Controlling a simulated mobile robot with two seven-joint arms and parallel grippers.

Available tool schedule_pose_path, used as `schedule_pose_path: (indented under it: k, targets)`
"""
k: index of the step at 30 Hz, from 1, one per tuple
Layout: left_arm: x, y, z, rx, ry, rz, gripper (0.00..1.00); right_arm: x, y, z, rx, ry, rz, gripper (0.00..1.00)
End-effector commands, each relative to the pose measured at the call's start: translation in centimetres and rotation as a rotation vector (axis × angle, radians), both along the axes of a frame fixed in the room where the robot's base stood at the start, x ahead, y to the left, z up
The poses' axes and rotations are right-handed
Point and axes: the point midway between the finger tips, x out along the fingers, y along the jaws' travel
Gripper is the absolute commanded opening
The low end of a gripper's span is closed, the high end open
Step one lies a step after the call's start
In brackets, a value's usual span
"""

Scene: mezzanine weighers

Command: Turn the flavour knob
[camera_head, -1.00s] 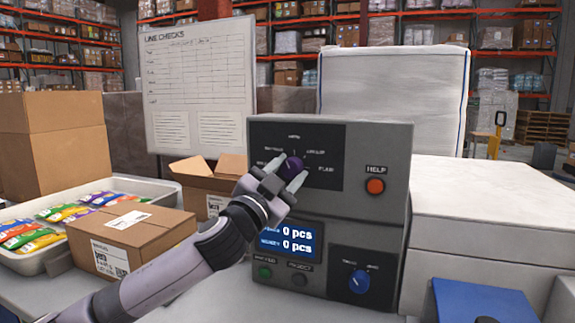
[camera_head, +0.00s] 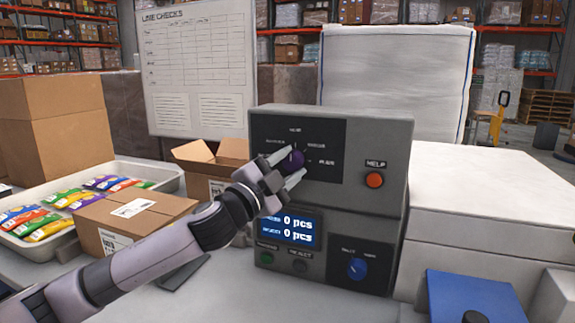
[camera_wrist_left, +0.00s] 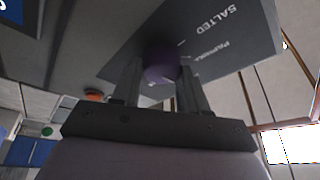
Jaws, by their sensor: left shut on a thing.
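The purple flavour knob (camera_head: 291,160) sits on the dark upper panel (camera_head: 326,149) of a grey machine, with labels around it. My left gripper (camera_head: 287,168) is shut on the knob, one finger on each side. In the left wrist view the purple knob (camera_wrist_left: 161,64) is between the two fingers (camera_wrist_left: 160,88), with the labels "SALTED" and "PAPRIKA" beside it. The gripper partly covers the knob in the head view, and I cannot tell which label it points to. My right gripper is not in view.
The machine has a red HELP button (camera_head: 374,180), a blue knob (camera_head: 357,268) and a blue display (camera_head: 290,229) reading 0 pcs. A carton (camera_head: 130,222) and a tray (camera_head: 160,178) of colourful packets stand left. A white box (camera_head: 480,185) stands right.

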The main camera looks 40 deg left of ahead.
Motion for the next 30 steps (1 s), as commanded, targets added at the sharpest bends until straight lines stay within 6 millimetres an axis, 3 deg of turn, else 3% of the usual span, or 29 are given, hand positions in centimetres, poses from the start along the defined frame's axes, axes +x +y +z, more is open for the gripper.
schedule_pose_path:
  k: [4,5,6,7,19,30]
  targets:
    - [0.0,0.0,0.0,0.001,0.000,0.001,0.13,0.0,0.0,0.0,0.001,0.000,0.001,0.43]
    - [0.0,0.0,0.0,0.001,0.000,0.001,0.53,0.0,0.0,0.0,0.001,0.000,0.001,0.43]
    - [0.0,0.0,0.0,0.001,0.000,0.001,0.66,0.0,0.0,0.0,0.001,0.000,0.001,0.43]
    - [0.0,0.0,0.0,0.001,0.000,0.001,0.69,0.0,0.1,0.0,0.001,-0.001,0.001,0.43]
    - [-0.4,0.1,-0.3,0.000,0.002,0.001,0.69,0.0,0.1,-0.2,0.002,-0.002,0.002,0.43]
    - [-4.5,0.3,-1.6,0.003,0.004,0.000,0.69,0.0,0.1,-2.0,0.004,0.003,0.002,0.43]
